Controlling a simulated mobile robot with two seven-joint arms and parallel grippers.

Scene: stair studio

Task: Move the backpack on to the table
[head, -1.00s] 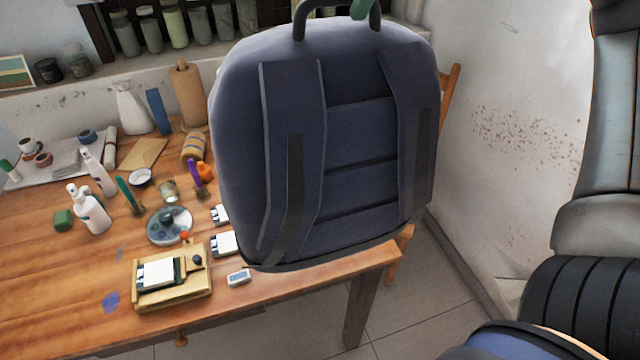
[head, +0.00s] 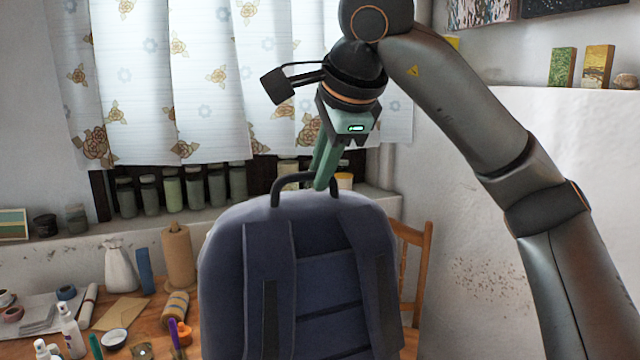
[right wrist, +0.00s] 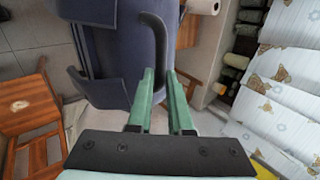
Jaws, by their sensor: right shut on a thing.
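The dark blue backpack (head: 315,270) hangs upright by its top loop handle, with its strap side facing the head camera. It hides part of the wooden table (head: 150,322) behind it. My right gripper (head: 322,186) is above the backpack with its green fingers closed on the handle (head: 290,182). In the right wrist view the handle (right wrist: 157,40) runs between the fingers, with the blue backpack (right wrist: 105,45) beyond. The backpack's bottom is out of the head view, so I cannot tell whether it touches the table. My left gripper is not in view.
The table's left part holds a paper roll (head: 178,258), a white vase (head: 118,268), a white bottle (head: 71,330) and a bowl (head: 113,338). Several jars (head: 172,192) line the sill behind. A wooden chair (head: 412,265) stands right of the backpack.

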